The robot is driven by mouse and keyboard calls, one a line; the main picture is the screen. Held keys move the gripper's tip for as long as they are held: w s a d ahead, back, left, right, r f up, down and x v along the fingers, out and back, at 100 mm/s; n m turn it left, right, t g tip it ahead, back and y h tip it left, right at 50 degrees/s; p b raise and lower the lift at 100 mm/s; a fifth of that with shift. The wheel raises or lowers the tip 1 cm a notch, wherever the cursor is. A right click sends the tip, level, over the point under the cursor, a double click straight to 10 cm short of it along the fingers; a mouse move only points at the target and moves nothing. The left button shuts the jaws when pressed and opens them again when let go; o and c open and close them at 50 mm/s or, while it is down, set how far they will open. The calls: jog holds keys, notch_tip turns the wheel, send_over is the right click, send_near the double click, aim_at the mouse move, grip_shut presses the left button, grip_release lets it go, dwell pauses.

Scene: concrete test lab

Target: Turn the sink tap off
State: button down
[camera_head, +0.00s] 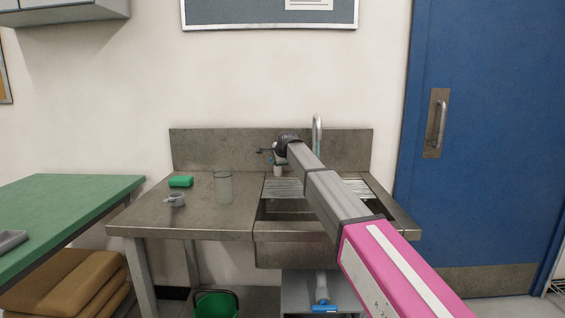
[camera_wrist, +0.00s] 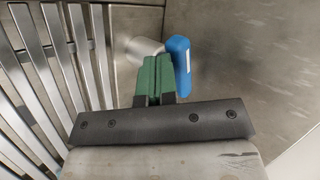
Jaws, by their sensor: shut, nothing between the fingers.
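The tap's curved metal spout (camera_head: 317,128) rises at the back of the steel sink (camera_head: 285,240), partly behind my arm in the head view. In the wrist view the tap's blue lever handle (camera_wrist: 181,66) sits on a short pale metal stem (camera_wrist: 144,49). My gripper (camera_wrist: 154,62) has its green fingers shut with nothing between them. The fingertips are close to the left side of the blue handle, below the stem in the picture; I cannot tell whether they touch it. In the head view my fingers are not clearly visible beyond my wrist. Running water cannot be made out.
A slatted metal drainer (camera_wrist: 60,60) lies left of my fingers in the wrist view. A green table (camera_head: 70,205) is further left; a blue door (camera_head: 490,120) is right.

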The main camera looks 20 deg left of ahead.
jog(key=shift+a+m+t+h, duration=0.3)
jog(key=shift+m+h, duration=0.1)
jog(key=shift+m, duration=0.2)
jog(key=shift+a+m+t+h, duration=0.2)
jog(key=shift+m+t+h, duration=0.15)
jog(key=shift+m, duration=0.25)
jog(key=shift+w+a, duration=0.15)
jog(key=shift+a, duration=0.45)
jog(key=shift+w+d, duration=0.1)
jog(key=shift+d, duration=0.05)
